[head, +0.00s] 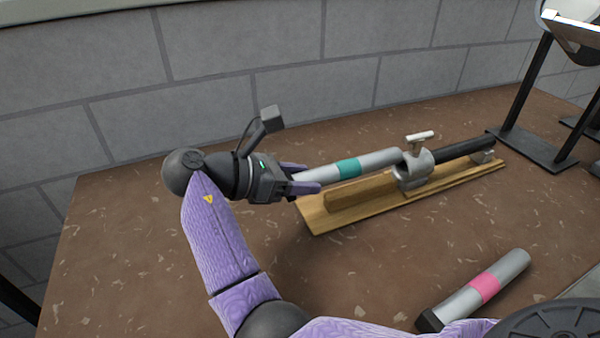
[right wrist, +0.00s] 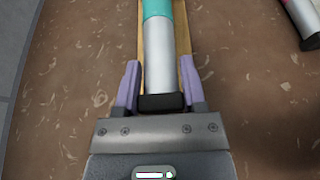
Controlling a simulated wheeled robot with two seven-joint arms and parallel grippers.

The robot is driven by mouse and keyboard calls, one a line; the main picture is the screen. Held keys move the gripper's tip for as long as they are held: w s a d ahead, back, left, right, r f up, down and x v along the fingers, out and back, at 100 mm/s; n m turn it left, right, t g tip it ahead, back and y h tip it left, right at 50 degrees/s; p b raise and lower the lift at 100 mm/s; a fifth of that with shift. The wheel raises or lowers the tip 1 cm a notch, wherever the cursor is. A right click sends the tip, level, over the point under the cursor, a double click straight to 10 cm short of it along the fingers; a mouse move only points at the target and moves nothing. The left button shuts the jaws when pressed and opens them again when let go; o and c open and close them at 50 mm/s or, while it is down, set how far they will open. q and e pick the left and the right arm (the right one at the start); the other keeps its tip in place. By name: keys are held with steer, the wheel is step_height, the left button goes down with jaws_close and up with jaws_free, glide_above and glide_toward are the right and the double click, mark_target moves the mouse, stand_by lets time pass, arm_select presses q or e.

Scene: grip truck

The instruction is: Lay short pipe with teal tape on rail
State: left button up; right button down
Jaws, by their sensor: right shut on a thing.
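The short silver pipe with teal tape (head: 375,160) lies lengthwise over the wooden rail (head: 328,221), its far end at the metal clamp (head: 413,174). I cannot tell whether it touches the rail along its length. My right gripper (head: 306,180) is shut on its near end, at the left end of the rail. In the right wrist view, the pipe's silver body (right wrist: 158,55) and black end cap (right wrist: 161,103) sit between the purple fingers (right wrist: 160,88). My left gripper is not in view.
A pipe with pink tape (head: 512,264) lies on the brown tabletop (head: 130,240) at the front right. A black bar (head: 465,148) lies beyond the clamp. A black stand (head: 520,100) is at the back right. A grey block wall (head: 290,50) runs behind. The left tabletop is clear.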

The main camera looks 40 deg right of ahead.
steer(key=shift+f, duration=0.75)
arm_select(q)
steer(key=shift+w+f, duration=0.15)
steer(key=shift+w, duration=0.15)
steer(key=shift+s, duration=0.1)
arm_select(e)
steer(key=shift+f, duration=0.2)
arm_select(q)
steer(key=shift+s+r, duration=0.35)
arm_select(e)
steer(key=shift+f, duration=0.5)
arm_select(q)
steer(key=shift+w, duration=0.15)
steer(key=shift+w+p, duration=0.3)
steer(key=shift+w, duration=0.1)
arm_select(e)
steer(key=shift+f, duration=0.15)
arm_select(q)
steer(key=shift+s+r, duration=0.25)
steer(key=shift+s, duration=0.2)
arm_select(e)
steer(key=shift+f, duration=0.35)
